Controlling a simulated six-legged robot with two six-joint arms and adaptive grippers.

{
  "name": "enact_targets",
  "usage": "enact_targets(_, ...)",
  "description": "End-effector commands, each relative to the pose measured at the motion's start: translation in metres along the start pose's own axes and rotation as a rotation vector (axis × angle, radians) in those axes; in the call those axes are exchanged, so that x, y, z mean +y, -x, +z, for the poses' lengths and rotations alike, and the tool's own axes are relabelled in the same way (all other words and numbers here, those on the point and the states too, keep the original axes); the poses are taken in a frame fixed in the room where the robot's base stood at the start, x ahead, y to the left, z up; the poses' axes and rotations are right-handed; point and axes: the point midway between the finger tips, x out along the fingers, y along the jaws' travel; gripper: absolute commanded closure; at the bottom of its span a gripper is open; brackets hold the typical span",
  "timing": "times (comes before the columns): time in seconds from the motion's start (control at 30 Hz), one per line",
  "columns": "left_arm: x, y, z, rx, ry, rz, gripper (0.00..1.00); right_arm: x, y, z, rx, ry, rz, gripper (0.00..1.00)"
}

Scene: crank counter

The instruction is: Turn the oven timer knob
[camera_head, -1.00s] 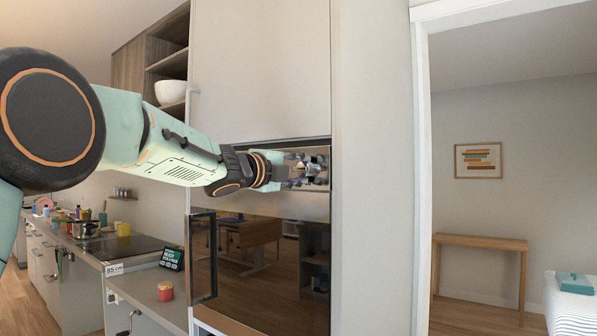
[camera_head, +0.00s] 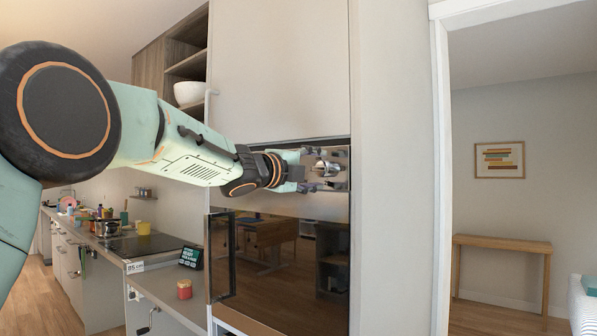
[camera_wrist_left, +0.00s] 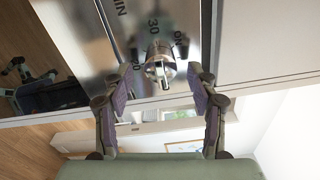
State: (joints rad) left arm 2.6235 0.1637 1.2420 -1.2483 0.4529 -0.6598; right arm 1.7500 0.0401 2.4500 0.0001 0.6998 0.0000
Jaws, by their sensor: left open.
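The oven timer knob (camera_wrist_left: 160,68) is a round metal knob with a raised grip bar, on a shiny control panel (camera_wrist_left: 100,28) with dark printed marks, including "30" and "ON". In the head view the knob (camera_head: 327,168) shows at the right of the panel above the dark oven door. My left gripper (camera_wrist_left: 160,80) is open, one finger on each side of the knob in the wrist view, with a gap visible on both sides. In the head view the left gripper (camera_head: 314,178) reaches the panel from the left; contact is unclear. My right gripper is not in view.
The oven door (camera_head: 285,265) has a dark handle (camera_head: 221,255) at its left. A counter (camera_head: 165,295) with a red jar (camera_head: 184,289) and a small dark display (camera_head: 191,257) lies at the left. A doorway opens at the right, with a wooden table (camera_head: 502,244).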

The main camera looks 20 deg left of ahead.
Motion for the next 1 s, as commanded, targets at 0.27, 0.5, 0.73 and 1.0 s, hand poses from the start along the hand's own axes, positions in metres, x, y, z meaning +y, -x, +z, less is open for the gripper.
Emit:
enact_targets(0.27, -0.001, 0.041, 0.001, -0.001, 0.004, -0.001, 0.41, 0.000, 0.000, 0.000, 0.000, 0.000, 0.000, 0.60)
enact_targets(0.5, -0.001, 0.081, 0.000, 0.000, 0.005, -0.002, 0.41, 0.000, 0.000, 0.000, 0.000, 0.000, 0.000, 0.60)
enact_targets(0.73, 0.000, 0.107, 0.000, -0.001, 0.003, 0.000, 0.41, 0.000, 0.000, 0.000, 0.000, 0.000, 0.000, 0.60)
enact_targets(1.0, 0.001, 0.112, -0.001, 0.000, 0.000, 0.001, 0.41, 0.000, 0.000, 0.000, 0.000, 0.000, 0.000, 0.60)
